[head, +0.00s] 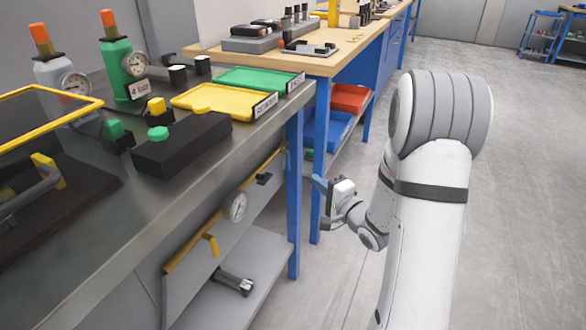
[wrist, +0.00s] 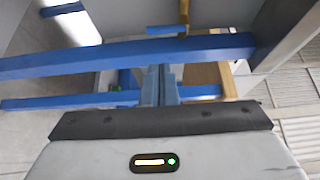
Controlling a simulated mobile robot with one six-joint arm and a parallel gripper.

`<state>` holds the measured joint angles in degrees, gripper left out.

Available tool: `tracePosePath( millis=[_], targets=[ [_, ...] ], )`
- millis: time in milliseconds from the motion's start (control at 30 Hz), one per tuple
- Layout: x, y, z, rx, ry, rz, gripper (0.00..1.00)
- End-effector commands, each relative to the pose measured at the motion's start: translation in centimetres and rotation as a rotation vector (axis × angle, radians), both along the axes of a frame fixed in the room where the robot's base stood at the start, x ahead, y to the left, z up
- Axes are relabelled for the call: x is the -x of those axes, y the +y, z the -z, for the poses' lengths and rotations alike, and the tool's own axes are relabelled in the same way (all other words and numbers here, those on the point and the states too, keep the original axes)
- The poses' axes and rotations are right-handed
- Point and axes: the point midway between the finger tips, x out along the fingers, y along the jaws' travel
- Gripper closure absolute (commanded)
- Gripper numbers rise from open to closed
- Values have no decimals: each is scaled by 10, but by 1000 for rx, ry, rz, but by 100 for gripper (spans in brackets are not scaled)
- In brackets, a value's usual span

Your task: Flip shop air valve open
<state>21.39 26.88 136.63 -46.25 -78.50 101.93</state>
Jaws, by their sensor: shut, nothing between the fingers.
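A yellow air pipe (head: 185,254) runs along the front below the steel bench top. A round pressure gauge (head: 237,207) sits on it. A short yellow lever (head: 211,243), which looks like the valve handle, hangs angled down from the pipe left of the gauge. My gripper (head: 322,190) is to the right of the pipe, beyond the blue bench leg, apart from the lever. In the wrist view its fingers (wrist: 160,85) are together and empty. A yellow piece (wrist: 184,14) shows at the top of the wrist view; I cannot tell which part it is.
Blue bench legs (head: 293,195) stand between my gripper and the pipe; blue beams (wrist: 120,57) cross the wrist view. A lower shelf (head: 245,275) holds a dark metal part (head: 232,281). Green (head: 257,79) and yellow (head: 215,98) trays lie on the bench.

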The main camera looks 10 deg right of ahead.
Motion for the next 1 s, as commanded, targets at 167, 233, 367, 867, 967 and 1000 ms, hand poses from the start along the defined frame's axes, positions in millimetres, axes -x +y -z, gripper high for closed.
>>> tracePosePath(
  millis=[167, 233, 367, 867, 967, 1000],
  targets=[
    [-8, 4, 1, 1, -2, -2, 100],
    [-16, 7, 2, 3, -1, -2, 100],
    [-38, 17, 3, 3, -3, -4, 100],
    [-91, 39, 1, 2, 0, 1, 100],
    [-92, 39, 0, 1, 1, 2, 100],
    [-92, 39, 0, 1, 1, 2, 100]
  ],
)
